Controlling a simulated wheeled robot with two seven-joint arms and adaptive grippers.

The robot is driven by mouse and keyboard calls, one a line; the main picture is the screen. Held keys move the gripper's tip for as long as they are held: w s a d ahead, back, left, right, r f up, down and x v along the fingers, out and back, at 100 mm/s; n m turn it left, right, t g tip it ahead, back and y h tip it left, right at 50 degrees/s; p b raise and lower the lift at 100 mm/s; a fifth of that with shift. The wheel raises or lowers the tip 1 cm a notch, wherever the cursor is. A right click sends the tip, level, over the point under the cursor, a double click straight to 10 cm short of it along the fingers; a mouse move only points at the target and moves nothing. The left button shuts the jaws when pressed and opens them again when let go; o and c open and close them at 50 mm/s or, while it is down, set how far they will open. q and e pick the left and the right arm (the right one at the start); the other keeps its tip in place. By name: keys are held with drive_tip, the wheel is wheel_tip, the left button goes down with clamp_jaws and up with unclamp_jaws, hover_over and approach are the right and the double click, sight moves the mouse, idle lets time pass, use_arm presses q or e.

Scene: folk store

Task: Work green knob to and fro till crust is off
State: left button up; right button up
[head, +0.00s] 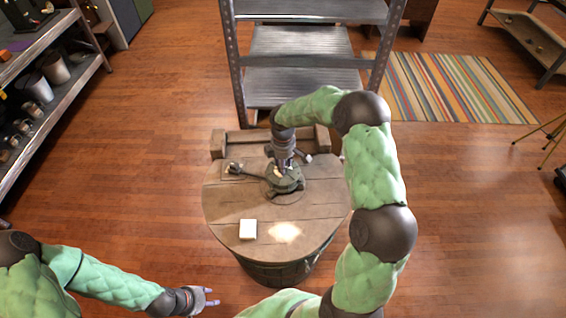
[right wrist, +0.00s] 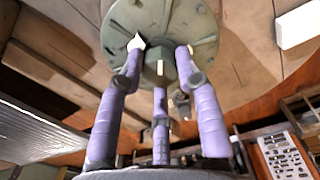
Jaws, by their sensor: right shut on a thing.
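A green, round metal fitting (head: 287,185) sits on the round wooden top of a barrel table. In the right wrist view its green disc (right wrist: 119,20) carries a hexagonal green knob (right wrist: 154,72) at the centre. My right gripper (head: 281,171) reaches down from above, its purple fingers closed in around the knob. A small white patch (right wrist: 136,41) shows on the disc beside one fingertip; I cannot tell whether it is crust. The gripper partly hides the fitting in the head view. My left gripper (head: 209,297) is empty, fingers apart, low beside the barrel.
The barrel table (head: 222,207) also holds a white block (head: 248,229) near its front and a dark handle-like piece (head: 238,169) left of the fitting. A metal rack (head: 300,80) stands behind, shelves (head: 70,85) at left. A striped rug (head: 455,88) lies at back right.

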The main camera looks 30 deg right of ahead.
drive_tip(key=shift+m, duration=1.7)
drive_tip(key=o, duration=1.1)
drive_tip(key=shift+o, duration=0.2)
wheel_tip(320, 180, up, 12)
